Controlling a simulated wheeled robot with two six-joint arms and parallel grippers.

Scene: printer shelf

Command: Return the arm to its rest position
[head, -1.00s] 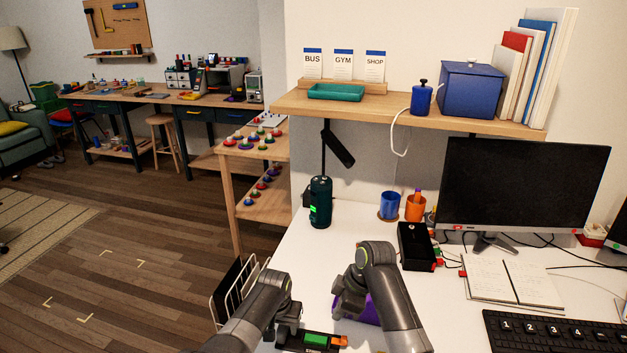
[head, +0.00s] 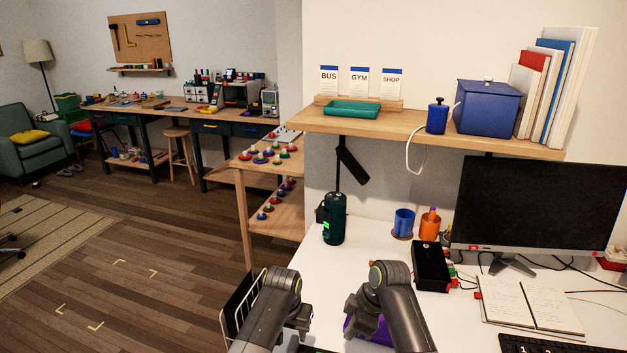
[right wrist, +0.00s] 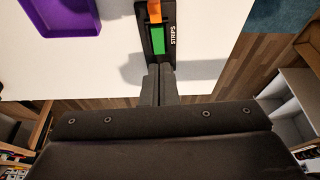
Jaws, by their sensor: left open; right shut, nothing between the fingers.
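My left arm comes in at the bottom of the head view. Its gripper (head: 301,324) hangs over the front of the white desk; its fingertips are hard to make out. My right arm is beside it, its gripper (head: 354,316) partly hidden by my own arm, in front of a purple tray. In the right wrist view my right gripper (right wrist: 160,75) is shut and empty, fingers together. Its fingertips appear at the near end of a black box marked STRIPS (right wrist: 172,44) with green and orange pieces; I cannot tell the height gap.
The purple tray (right wrist: 60,14) lies beside the strips box. A wooden shelf (head: 420,128) hangs above.

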